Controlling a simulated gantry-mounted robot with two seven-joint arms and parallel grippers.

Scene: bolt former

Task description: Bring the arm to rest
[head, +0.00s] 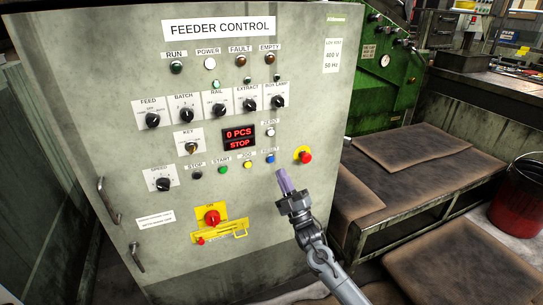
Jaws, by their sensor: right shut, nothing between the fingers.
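My right gripper (284,182) is shut and empty. It points up in front of the lower right part of the grey feeder control cabinet (110,90), just below the blue button (270,159). Whether it touches the panel cannot be told. Its arm comes in from the bottom right. My left gripper is not in view. The display (239,137) reads "0 PCS" and "STOP" in red.
A red emergency button (305,157) is just right of and above my gripper. A red rotary switch (212,217) sits lower left. A low bench (375,215) and a green machine (385,85) stand to the right. A red bucket (518,195) is at far right.

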